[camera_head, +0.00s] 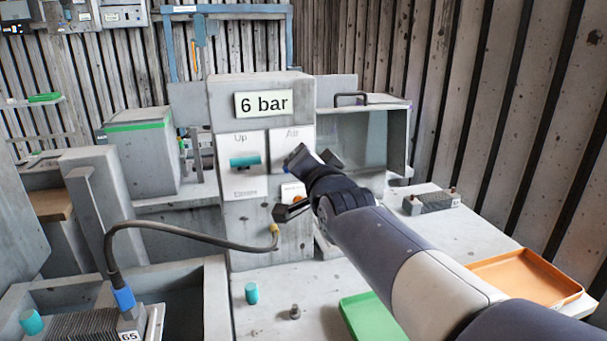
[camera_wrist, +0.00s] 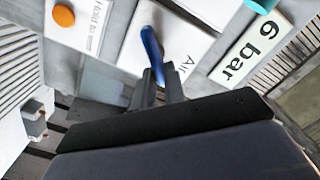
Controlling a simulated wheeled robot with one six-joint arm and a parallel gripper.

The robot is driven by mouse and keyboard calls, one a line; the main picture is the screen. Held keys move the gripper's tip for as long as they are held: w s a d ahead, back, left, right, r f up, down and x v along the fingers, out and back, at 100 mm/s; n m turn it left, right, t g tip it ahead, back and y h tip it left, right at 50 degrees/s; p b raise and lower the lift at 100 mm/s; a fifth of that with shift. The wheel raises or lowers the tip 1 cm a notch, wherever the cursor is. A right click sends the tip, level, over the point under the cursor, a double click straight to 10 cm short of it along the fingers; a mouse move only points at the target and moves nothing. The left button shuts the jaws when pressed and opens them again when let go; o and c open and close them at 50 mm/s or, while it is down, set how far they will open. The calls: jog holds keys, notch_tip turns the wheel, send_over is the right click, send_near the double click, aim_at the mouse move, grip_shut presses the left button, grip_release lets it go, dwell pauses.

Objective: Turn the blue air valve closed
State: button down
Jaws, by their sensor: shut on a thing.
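The blue air valve shows as a blue lever (camera_wrist: 151,46) in the wrist view, standing out from a white panel marked "Air". My gripper (camera_wrist: 160,80) is shut on the lever's near end, with its two dark fingers close together. The lever's exact angle against the panel is hard to tell.
A teal handle (camera_head: 245,161) sits on the "Up" panel left of the valve. An orange button (camera_wrist: 64,16) is beside the valve panel. A "6 bar" sign (camera_head: 263,103) is above. A hose (camera_head: 190,233), green tray (camera_head: 370,318) and orange tray (camera_head: 525,282) lie below.

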jog(key=m, duration=0.5)
jog(key=f+m+p, duration=0.1)
jog(key=m, duration=0.2)
jog(key=shift+d+f+m, duration=0.1)
jog(key=shift+d+m, duration=0.15)
jog(key=shift+m, duration=0.35)
jog(key=c, duration=1.5)
grip_release()
jog(key=shift+o, duration=0.2)
jog(key=s+d, duration=0.2)
jog(key=s, duration=0.8)
jog(key=shift+s, duration=0.25)
jog(key=shift+w, duration=0.1)
